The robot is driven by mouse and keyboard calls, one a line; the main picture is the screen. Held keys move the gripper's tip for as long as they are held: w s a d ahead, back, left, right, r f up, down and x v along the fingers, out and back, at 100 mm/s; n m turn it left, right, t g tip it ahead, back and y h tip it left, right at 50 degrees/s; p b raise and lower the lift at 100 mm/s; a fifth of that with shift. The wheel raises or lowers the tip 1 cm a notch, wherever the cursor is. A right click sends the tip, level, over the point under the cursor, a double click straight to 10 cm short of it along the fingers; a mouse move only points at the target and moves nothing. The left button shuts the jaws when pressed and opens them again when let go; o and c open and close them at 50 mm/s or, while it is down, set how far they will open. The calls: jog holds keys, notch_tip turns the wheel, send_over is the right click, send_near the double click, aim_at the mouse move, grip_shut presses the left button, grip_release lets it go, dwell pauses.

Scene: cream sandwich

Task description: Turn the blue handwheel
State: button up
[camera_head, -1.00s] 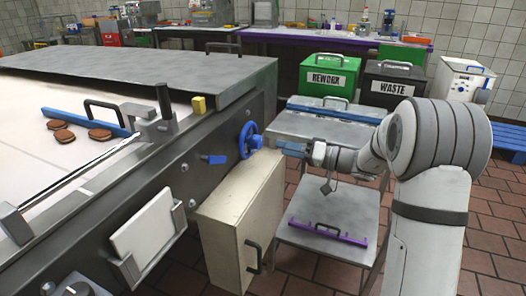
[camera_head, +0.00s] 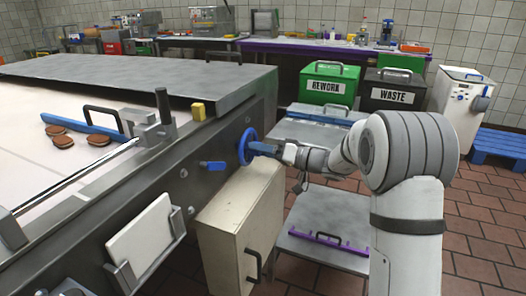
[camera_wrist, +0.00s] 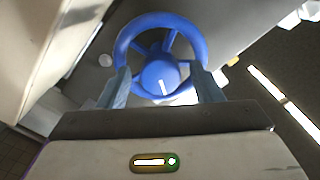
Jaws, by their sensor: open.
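The blue handwheel (camera_head: 246,147) is mounted on the side of the large grey machine. It also shows in the wrist view (camera_wrist: 160,76), with spokes, a round hub and a white mark on the hub. My gripper (camera_head: 264,149) is right at the wheel in the head view. In the wrist view my gripper (camera_wrist: 166,78) is open, with one finger on each side of the hub, overlapping the lower part of the rim. I cannot tell whether the fingers touch the rim.
A beige box (camera_head: 235,225) with a handle sits just below the wheel. A grey stand (camera_head: 345,215) with a purple bar lies below my arm. Green REWORK (camera_head: 328,88) and black WASTE (camera_head: 392,92) bins stand behind.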

jog(key=c, duration=1)
jog(key=shift+m, duration=0.3)
